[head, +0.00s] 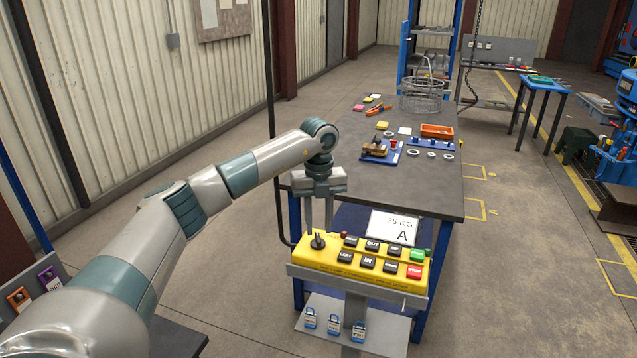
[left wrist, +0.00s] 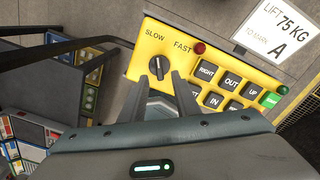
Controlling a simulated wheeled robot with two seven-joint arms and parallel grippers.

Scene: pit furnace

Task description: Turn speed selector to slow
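The yellow control box (head: 360,262) stands on a post in front of the workbench. Its black speed selector knob (head: 318,241) is at the left end of the panel. In the left wrist view the knob (left wrist: 159,67) sits below the SLOW label (left wrist: 154,31), with the FAST label (left wrist: 183,47) to its upper right. I cannot tell which label its pointer faces. My left gripper (head: 319,230) points down over the knob, fingers spread apart. The wrist view shows the fingers (left wrist: 164,82) close to the knob; whether they touch it is unclear. My right gripper is not in view.
Several black buttons, a green button (head: 417,255) and a red stop button (head: 414,271) lie right of the knob. A red lamp (left wrist: 199,48) sits beside FAST. The workbench (head: 440,200) with parts stands behind.

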